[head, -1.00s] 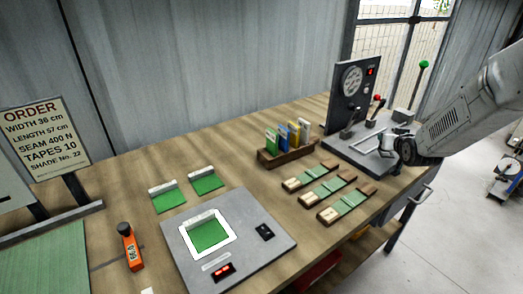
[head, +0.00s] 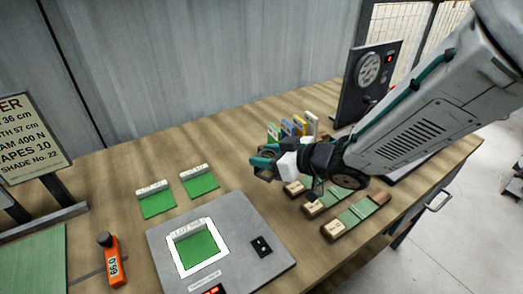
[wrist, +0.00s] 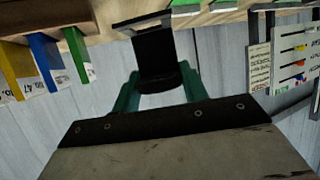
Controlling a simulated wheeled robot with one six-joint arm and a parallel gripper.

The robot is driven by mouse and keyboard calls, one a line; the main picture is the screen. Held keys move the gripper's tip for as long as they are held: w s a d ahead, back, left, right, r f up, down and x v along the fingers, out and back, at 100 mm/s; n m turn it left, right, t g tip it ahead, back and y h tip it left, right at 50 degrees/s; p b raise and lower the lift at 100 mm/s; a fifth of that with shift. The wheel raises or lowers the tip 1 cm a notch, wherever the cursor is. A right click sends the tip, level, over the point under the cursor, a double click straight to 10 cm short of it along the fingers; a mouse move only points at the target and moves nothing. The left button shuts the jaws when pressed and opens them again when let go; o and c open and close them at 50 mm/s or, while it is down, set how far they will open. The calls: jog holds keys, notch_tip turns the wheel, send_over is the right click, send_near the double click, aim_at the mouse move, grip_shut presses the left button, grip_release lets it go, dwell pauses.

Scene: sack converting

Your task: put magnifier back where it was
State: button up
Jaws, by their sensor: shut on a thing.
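My gripper (head: 262,166) is above the bench, in front of the rack of coloured cards and left of the sample strips. In the wrist view its teal fingers (wrist: 157,90) are shut on a small black object (wrist: 156,58) with a flat plate at its far end, which looks like the magnifier. The wrist view sees the bench at the top, and the held object is clear of it. In the head view the gripper hides most of the held object.
The card rack (head: 290,130) stands behind the gripper. Sample strips (head: 357,215) lie to its right. A grey lightbox (head: 270,270), two green swatches (head: 157,203) and an orange meter (head: 112,265) are to the left. A gauge machine (head: 372,70) stands at the back right.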

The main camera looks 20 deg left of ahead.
aim_at(271, 178)
jog(key=shift+s+a+f, duration=0.15)
jog(key=shift+s+f, duration=0.05)
jog(key=shift+s, duration=0.05)
jog(key=f, duration=0.4)
jog(key=shift+s+a+f, duration=0.15)
jog(key=shift+s+a, duration=0.05)
jog(key=shift+a, duration=0.15)
jog(key=shift+f, duration=1.05)
jog(key=shift+f, duration=0.6)
jog(key=o, duration=1.1)
jog(key=shift+o, duration=0.2)
jog(key=shift+d, duration=0.15)
